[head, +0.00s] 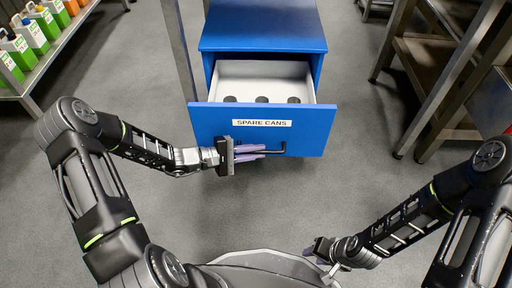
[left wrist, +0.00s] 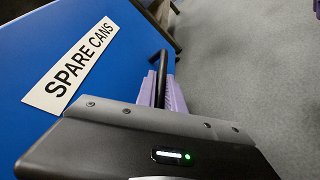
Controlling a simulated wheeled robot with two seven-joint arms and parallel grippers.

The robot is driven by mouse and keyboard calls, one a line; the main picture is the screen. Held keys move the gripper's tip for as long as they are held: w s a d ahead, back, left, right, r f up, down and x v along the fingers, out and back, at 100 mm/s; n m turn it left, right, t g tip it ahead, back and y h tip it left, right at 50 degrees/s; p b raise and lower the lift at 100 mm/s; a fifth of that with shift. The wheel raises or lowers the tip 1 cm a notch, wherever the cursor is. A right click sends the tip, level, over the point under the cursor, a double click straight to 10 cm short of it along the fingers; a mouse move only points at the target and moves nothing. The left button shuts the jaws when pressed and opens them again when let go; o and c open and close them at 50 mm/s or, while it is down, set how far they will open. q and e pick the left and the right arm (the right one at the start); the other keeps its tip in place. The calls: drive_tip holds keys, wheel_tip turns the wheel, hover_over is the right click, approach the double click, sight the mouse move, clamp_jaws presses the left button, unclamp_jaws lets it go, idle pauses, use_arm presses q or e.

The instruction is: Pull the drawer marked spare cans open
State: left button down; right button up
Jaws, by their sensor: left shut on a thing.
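The blue drawer (head: 310,130) marked SPARE CANS stands partly open from its blue cabinet (head: 262,32). Its white interior shows with three dark round things (head: 262,99) in it. A black bar handle (head: 283,150) runs across the drawer front below the white label (head: 262,123). My left gripper (head: 250,152) is shut on the handle, its purple fingers around the bar. The left wrist view shows the handle (left wrist: 160,62) between the fingers and the label (left wrist: 68,68) beside it. My right gripper (head: 318,246) is low at the right, away from the drawer; its fingers are hard to make out.
A shelf (head: 52,58) with green and orange jugs stands at the upper left. A metal-framed bench (head: 440,80) stands at the right. The grey floor in front of the drawer is clear.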

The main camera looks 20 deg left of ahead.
use_arm(q)
drive_tip(key=shift+s, duration=0.1)
drive_tip(key=c, duration=1.5)
unclamp_jaws()
drive_tip(key=shift+o, duration=0.2)
drive_tip(key=p+v, duration=0.2)
drive_tip(key=v, duration=0.5)
drive_tip(key=shift+s+a+r, duration=0.15)
drive_tip(key=shift+s+a, duration=0.05)
drive_tip(key=shift+a, duration=0.1)
